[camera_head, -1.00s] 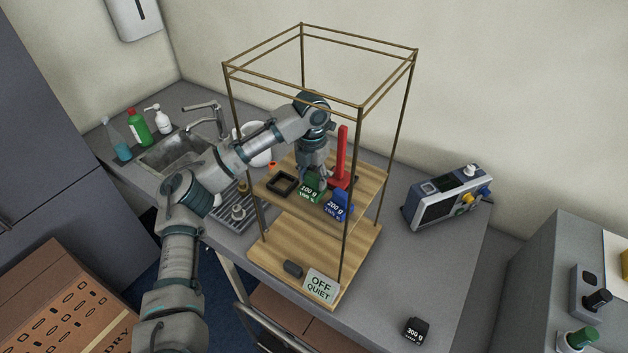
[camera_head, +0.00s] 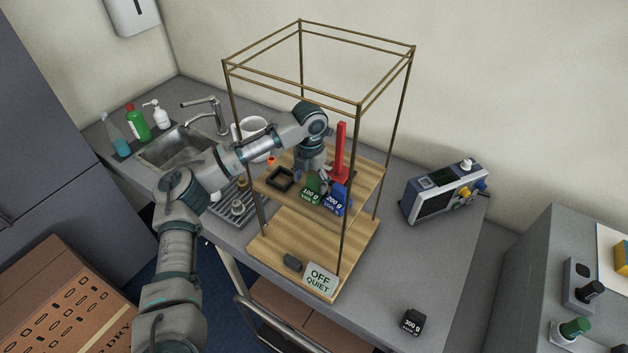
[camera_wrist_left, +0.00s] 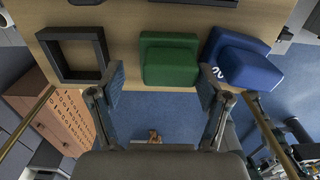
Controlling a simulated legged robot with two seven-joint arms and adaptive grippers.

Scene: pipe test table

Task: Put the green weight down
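The green 100 g weight (camera_head: 311,192) stands on the upper wooden shelf of the wire-framed rack. It also shows in the left wrist view (camera_wrist_left: 170,62), between a black square frame (camera_wrist_left: 73,55) and the blue 200 g weight (camera_wrist_left: 242,60). My left gripper (camera_head: 318,178) is at the shelf beside the green weight. In the left wrist view its two fingers (camera_wrist_left: 160,88) are spread wide, with gaps to the green weight on both sides. The blue weight (camera_head: 337,200) stands just right of the green one. My right gripper is not in view.
A red upright piece (camera_head: 341,150) stands behind the weights. The rack's thin posts (camera_head: 350,200) surround the shelf. The lower shelf (camera_head: 310,240) holds an OFF QUIET sign (camera_head: 320,280). A black 300 g weight (camera_head: 412,322) and a grey device (camera_head: 443,192) are on the counter.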

